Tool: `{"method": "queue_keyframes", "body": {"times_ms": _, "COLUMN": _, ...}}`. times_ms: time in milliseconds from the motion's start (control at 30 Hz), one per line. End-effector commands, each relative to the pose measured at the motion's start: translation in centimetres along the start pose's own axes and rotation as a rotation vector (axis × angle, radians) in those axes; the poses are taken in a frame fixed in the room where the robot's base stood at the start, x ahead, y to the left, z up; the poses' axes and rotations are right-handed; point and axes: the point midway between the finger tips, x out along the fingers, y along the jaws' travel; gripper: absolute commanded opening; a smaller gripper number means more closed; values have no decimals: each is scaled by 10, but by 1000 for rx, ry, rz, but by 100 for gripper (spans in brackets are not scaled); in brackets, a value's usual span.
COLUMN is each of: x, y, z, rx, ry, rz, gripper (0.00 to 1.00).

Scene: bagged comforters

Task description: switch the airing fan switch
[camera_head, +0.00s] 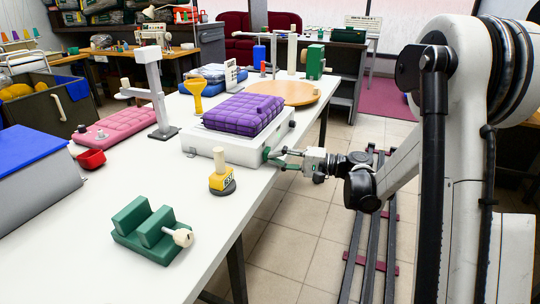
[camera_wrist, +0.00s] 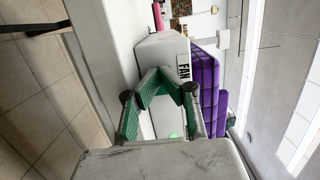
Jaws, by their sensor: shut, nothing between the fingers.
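A white box (camera_head: 228,146) on the table, with a purple quilted comforter (camera_head: 243,114) on top, shows a FAN label (camera_wrist: 184,66) in the wrist view. Small dark round knobs show on its right side in the head view, one at its far corner (camera_head: 292,124). I cannot tell which part is the switch. My gripper (camera_head: 267,154), with green fingers, is at the box's near right side; touching or just apart is unclear. In the wrist view its fingertips (camera_wrist: 162,73) come together with nothing between them. A small bright green spot (camera_wrist: 173,135) shows between the finger links.
A yellow-and-black weight (camera_head: 222,178) and a green block holder (camera_head: 150,231) stand on the white table (camera_head: 215,222) in front of the box. A white post stand (camera_head: 160,95) and yellow funnel (camera_head: 196,92) are to the left and behind.

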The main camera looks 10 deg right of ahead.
Motion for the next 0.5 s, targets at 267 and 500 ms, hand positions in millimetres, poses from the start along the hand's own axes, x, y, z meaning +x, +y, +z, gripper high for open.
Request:
{"method": "queue_keyframes", "body": {"times_ms": 267, "x": 3, "y": 0, "z": 0, "rx": 0, "ry": 0, "rz": 0, "gripper": 0}}
{"method": "queue_keyframes", "body": {"times_ms": 500, "x": -3, "y": 0, "z": -1, "rx": 0, "ry": 1, "rz": 0, "gripper": 0}}
